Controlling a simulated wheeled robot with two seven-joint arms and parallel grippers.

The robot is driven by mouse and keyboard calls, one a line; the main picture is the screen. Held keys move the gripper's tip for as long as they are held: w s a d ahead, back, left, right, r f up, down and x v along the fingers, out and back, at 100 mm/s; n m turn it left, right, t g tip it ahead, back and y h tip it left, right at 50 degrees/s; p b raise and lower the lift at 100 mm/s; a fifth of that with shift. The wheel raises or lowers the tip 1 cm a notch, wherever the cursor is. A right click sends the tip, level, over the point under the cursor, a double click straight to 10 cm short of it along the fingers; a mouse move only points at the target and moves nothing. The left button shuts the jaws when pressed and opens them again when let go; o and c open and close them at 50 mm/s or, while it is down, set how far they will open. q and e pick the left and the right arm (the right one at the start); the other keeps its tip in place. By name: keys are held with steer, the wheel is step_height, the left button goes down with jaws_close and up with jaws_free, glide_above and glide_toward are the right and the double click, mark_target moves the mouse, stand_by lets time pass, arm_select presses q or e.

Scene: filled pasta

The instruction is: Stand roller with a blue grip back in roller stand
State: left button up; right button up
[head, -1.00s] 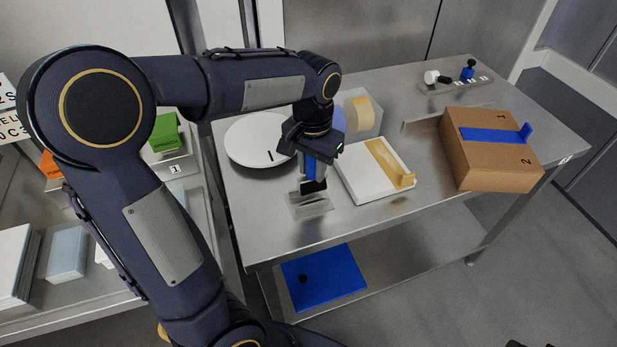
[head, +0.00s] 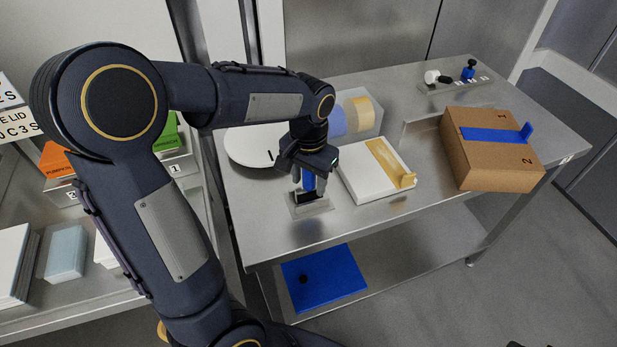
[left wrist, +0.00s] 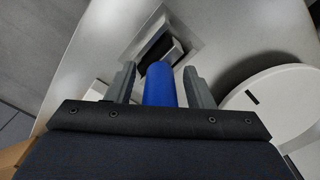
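The roller's blue grip (head: 309,182) points up between the fingers of my left gripper (head: 308,188), above the roller stand (head: 318,207) at the table's near left. In the left wrist view, the blue grip (left wrist: 160,85) stands between the two grey fingers (left wrist: 159,88), with a narrow gap on each side, so the gripper is open around it. The dark roller head (left wrist: 160,48) sits at the metal stand (left wrist: 185,28); how deep it rests is partly hidden. My right gripper is not in view.
A white board with a yellow strip (head: 368,178) lies just right of the stand. A round white plate (head: 245,150) is behind left, a clear bin (head: 370,118) behind. A cardboard box (head: 490,160) stands at the right. The table's near edge is close to the stand.

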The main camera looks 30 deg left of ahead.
arm_select(q)
steer(key=shift+r, duration=0.1)
step_height(320, 180, up, 12)
steer(key=shift+f+p, duration=0.1)
steer(key=shift+p, duration=0.55)
steer(key=s+d+f+n+t+h, duration=0.1)
steer(key=s+d+f+t+h, duration=0.1)
steer(key=s, duration=0.6)
steer(key=s+d+f+n+t+h, duration=0.1)
steer(key=s+d+f+t, duration=0.1)
steer(key=s, duration=0.7)
step_height(320, 180, down, 2)
steer(key=shift+f+n+t+h, duration=0.15)
steer(key=shift+n+t+h, duration=0.25)
steer(key=shift+t, duration=0.4)
